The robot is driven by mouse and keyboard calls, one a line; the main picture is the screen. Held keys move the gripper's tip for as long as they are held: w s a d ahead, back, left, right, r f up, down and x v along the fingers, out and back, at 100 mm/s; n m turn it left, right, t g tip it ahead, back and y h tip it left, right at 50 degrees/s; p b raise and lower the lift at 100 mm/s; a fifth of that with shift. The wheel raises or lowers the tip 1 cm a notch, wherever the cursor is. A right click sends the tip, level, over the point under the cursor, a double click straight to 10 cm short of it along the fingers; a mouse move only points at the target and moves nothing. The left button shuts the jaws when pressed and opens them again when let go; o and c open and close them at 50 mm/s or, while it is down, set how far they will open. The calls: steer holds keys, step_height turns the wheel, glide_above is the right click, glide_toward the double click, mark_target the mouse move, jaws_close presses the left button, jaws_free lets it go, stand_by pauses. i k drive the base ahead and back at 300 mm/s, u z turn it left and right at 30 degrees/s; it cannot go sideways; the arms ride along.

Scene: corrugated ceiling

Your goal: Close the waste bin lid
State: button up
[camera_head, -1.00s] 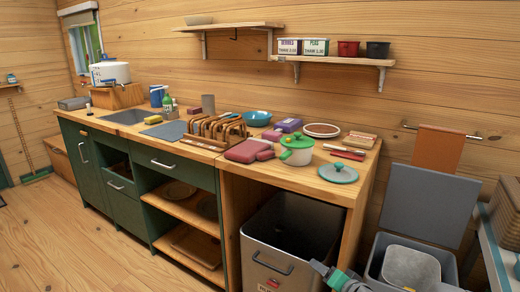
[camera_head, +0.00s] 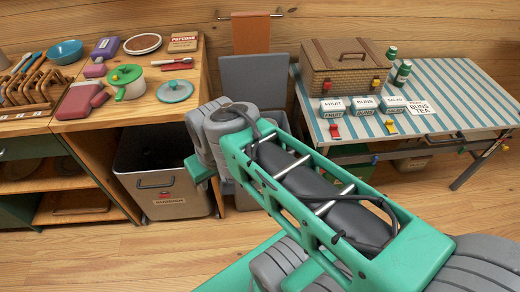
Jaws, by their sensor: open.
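The waste bin is grey and stands on the floor between the wooden counter and the striped table. Its flat grey lid (camera_head: 255,82) stands raised and open, upright against the wall side. Most of the bin's body and its opening are hidden behind my arm. My green and grey arm reaches across the middle of the view, in front of the bin. My gripper cannot be made out, as the arm's far end is turned away behind the grey wrist joint.
A grey metal container (camera_head: 165,185) stands under the wooden counter (camera_head: 205,65), left of the bin. The striped table (camera_head: 450,85) with a wicker basket (camera_head: 345,70) is right. A brown towel (camera_head: 250,33) hangs above the lid.

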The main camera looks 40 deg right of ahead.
mark_target(261, 80)
steer(key=z, duration=1.15)
steer(key=i, duration=0.1)
steer(key=u, duration=0.2)
steer(key=k, duration=0.6)
steer(key=u, duration=0.65)
steer(key=i, duration=1.6)
steer(key=z, duration=0.65)
